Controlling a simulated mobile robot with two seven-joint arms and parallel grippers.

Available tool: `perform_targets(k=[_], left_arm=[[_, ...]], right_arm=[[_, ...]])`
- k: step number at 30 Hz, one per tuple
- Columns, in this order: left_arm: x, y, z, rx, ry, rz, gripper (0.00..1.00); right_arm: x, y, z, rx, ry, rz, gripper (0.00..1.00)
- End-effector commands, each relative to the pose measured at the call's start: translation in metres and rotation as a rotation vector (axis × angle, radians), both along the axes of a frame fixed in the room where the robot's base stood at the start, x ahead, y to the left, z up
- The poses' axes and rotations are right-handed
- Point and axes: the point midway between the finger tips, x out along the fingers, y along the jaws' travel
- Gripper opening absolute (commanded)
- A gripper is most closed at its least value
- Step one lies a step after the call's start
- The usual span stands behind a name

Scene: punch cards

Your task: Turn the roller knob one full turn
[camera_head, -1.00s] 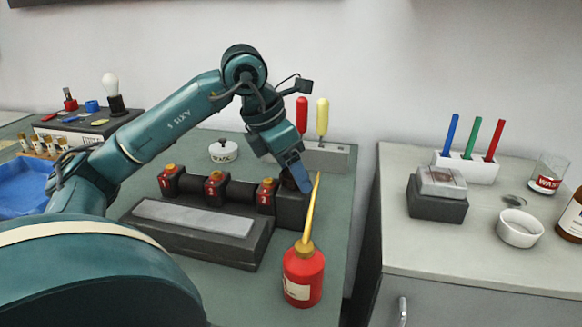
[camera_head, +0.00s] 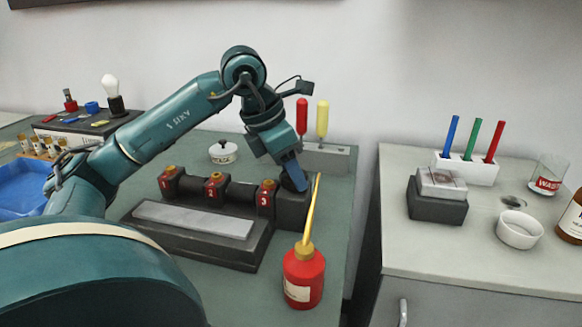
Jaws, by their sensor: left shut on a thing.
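The roller device is a dark block with a pale flat plate (camera_head: 195,218) in front and a dark roller (camera_head: 241,192) behind. Red blocks numbered 1 (camera_head: 168,183), 2 (camera_head: 215,186) and 3 (camera_head: 265,199) sit along the roller. The dark roller knob (camera_head: 296,181) is at the roller's right end, mostly hidden behind my gripper. My left gripper (camera_head: 298,184) points down at the knob and is shut on it, its blue finger in front. My right gripper is not in view.
A red oil can (camera_head: 304,276) with a tall yellow spout (camera_head: 312,212) stands close in front of my gripper. Behind is a grey holder (camera_head: 328,159) with red and yellow handles. A white round pot (camera_head: 223,152) stands behind the roller. A gap separates the right bench (camera_head: 480,250).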

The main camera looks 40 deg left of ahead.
Motion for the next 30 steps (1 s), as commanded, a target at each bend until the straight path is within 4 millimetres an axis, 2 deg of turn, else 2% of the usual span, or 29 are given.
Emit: perform_targets(k=[18, 30], left_arm=[[0.0017, 0.0023, 0.0021, -0.001, -0.001, -0.391, 0.23], [0.0022, 0.0025, 0.001, 0.0, -0.001, -0.493, 0.23]], right_arm=[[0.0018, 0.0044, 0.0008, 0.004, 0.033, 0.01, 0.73], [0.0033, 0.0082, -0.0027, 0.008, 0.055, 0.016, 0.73]])
